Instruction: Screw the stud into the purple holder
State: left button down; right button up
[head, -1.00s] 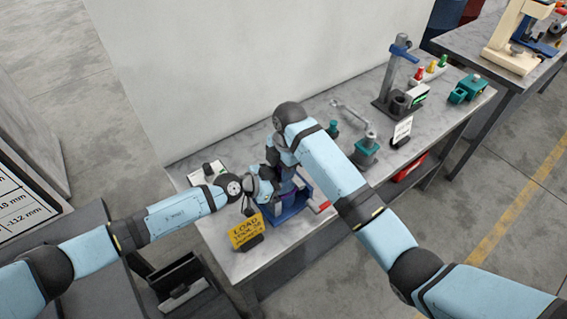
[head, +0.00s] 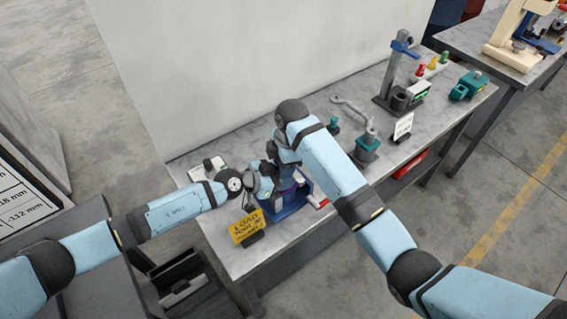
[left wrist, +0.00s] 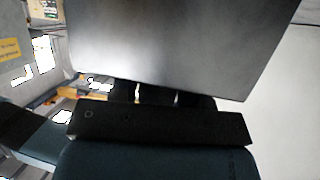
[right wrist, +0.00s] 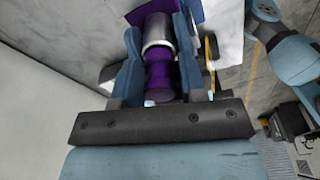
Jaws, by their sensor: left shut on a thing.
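My left gripper (head: 256,187) is at the front left of the bench, close to my right gripper. In the left wrist view a broad smooth grey piece (left wrist: 180,45) fills the space in front of the left jaws and hides the fingertips; the left gripper is shut on it. My right gripper (right wrist: 158,50) has its blue fingers on both sides of the purple holder (right wrist: 160,78), seemingly touching it. A silver band (right wrist: 157,32) sits on the purple holder, with more purple beyond. I cannot make out the stud's thread or any join. In the head view a small bit of purple shows between the grippers.
A blue fixture (head: 291,207) stands under the grippers, with a yellow sign (head: 247,228) in front. A small white-topped box (head: 208,168) is behind left. A teal part (head: 367,149), a wrench (head: 350,108) and a dark stand (head: 398,80) are further right.

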pick_arm(q)
jog(key=shift+f, duration=0.1)
pick_arm(e)
jog(key=shift+o, duration=1.1)
jog(key=shift+r, duration=2.25)
jog(key=shift+c, duration=0.2)
jog(key=shift+r, duration=0.2)
jog(key=c, duration=0.3)
notch_tip(320, 180, up, 7)
jog(key=d+n, duration=0.1)
jog(key=n, duration=0.2)
jog(key=shift+w, duration=0.4)
